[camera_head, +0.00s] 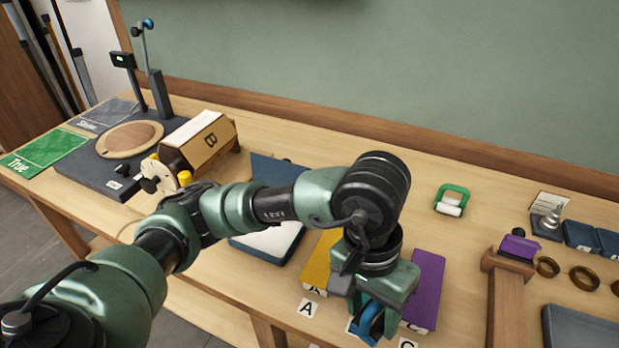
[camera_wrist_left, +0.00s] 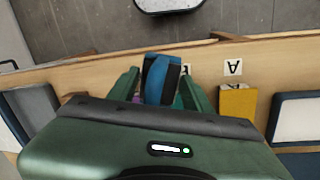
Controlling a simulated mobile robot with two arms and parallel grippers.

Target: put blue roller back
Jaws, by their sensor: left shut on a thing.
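My left gripper (camera_head: 372,312) is shut on the blue roller (camera_head: 369,326) at the front edge of the table, between a yellow block (camera_head: 318,265) and a purple block (camera_head: 427,288). In the left wrist view the blue roller (camera_wrist_left: 157,78) sits between the green fingers of my gripper (camera_wrist_left: 163,88). The gripper hides part of the roller and the spot beneath it, so I cannot tell whether the roller touches the table. My right gripper is not in view.
A card marked A (camera_head: 307,308) lies before the yellow block, and a card marked C (camera_head: 408,343) before the purple one. A wooden stand (camera_head: 505,290) is at right. Table around the green-handled roller is clear.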

